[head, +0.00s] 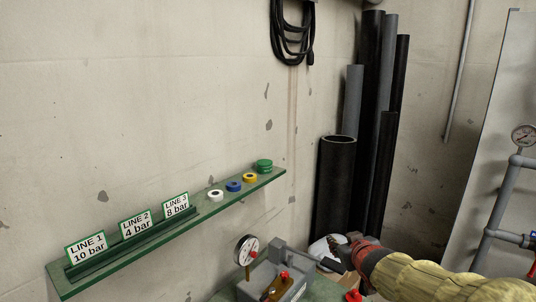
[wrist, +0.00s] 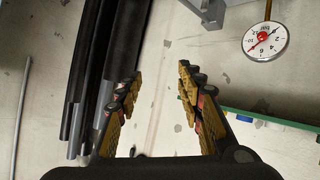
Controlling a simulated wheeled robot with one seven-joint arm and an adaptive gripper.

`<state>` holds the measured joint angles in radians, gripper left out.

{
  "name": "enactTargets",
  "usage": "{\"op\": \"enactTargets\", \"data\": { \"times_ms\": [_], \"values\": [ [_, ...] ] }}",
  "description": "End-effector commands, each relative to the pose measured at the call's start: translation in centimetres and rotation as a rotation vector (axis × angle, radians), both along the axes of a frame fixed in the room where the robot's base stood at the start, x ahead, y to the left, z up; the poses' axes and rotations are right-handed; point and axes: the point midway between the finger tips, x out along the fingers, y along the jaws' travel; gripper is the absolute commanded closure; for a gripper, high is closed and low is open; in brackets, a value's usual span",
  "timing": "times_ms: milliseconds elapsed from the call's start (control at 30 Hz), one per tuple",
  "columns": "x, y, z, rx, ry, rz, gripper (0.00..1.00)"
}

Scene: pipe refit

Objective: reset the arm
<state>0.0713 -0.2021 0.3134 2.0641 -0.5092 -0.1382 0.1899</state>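My gripper (wrist: 160,105) shows in the wrist view with its two yellow and black fingers spread apart and nothing between them. In the head view my arm reaches in from the lower right in a yellow sleeve, and my gripper (head: 343,254) is near the bottom centre, to the right of the pressure gauge. Its fingers are small and partly unclear there. The gauge (head: 246,250) stands upright on a grey block on a green bench; it also shows at the top right of the wrist view (wrist: 265,40).
A green wall shelf (head: 150,256) holds three line signs, white, blue and yellow rings (head: 249,178) and green discs (head: 264,166). Black and grey pipes (head: 336,185) stand in the corner. A grey panel with piping and a gauge (head: 524,135) is at the right. A cable coil (head: 291,35) hangs above.

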Motion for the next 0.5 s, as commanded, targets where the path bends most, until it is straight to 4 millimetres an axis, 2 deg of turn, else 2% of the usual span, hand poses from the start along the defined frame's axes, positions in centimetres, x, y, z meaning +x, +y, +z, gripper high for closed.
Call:
{"op": "enactTargets", "data": {
  "times_ms": [33, 167, 200, 400, 500],
  "values": [
    [-2.6, -0.5, 1.1, 0.001, 0.029, -0.041, 0.62],
    [-9.9, -1.5, 1.6, 0.026, 0.148, -0.139, 0.62],
    [-12.4, -1.6, 1.6, 0.038, 0.188, -0.162, 0.62],
    [-24.8, -0.2, 0.0, 0.119, 0.395, -0.223, 0.62],
    [-29.7, 0.9, -1.1, 0.157, 0.482, -0.222, 0.62]
  ]
}}
